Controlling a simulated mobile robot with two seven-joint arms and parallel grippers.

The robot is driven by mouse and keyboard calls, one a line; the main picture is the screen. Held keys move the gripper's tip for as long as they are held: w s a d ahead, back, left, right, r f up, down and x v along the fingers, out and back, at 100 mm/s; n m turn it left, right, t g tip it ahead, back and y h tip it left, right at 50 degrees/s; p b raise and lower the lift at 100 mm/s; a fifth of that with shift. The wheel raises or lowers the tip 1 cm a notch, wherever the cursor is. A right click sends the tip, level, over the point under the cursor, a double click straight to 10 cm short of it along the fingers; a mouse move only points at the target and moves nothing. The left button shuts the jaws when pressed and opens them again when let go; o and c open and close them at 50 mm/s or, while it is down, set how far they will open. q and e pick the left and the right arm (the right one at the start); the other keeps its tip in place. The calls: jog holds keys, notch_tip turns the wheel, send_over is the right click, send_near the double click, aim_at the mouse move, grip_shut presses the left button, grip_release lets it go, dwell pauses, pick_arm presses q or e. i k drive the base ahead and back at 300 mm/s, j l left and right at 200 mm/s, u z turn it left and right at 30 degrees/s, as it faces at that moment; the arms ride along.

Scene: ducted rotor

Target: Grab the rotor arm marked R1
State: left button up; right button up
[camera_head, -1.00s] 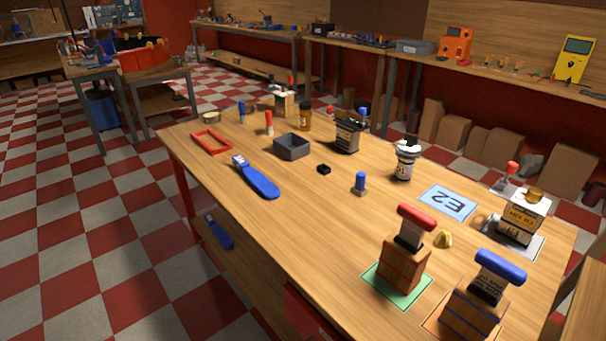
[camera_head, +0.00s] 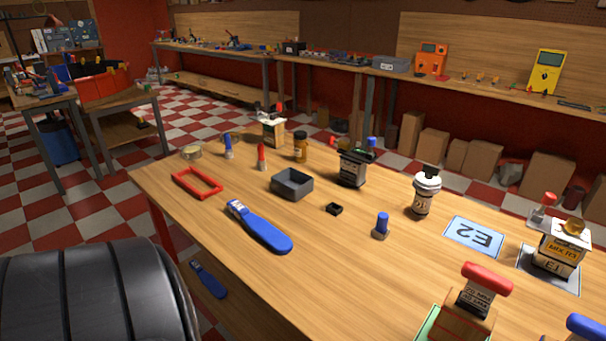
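I cannot read an R1 mark on anything here, so I cannot tell which thing is the rotor arm. A small black part (camera_head: 334,208) lies on the middle of the wooden table, too small to make out. A white capped canister (camera_head: 424,194) with a dark top stands to its right, its label not clearly legible. A black-topped block (camera_head: 352,169) stands behind the small part. Neither of my grippers is in view. A dark ribbed part, apparently of my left arm, fills the lower left corner.
On the wooden table (camera_head: 320,265) are a blue paddle-shaped tool (camera_head: 262,229), a red frame (camera_head: 178,183), a grey bin (camera_head: 292,188), a blue-topped peg (camera_head: 381,226), a blue E2 card (camera_head: 474,238) and a labelled E1 block (camera_head: 556,256). A red-handled block (camera_head: 484,287) stands in front.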

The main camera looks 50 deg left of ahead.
aim_at(274, 237)
jog(key=j+z, duration=0.15)
jog(key=j, duration=0.25)
jog(key=k+j+z, duration=0.15)
jog(key=j, duration=0.25)
jog(key=k+j+z, duration=0.15)
jog(key=j, duration=0.25)
jog(key=k+j+z, duration=0.15)
jog(key=j, duration=0.25)
jog(key=k+j+z, duration=0.15)
jog(key=j, duration=0.25)
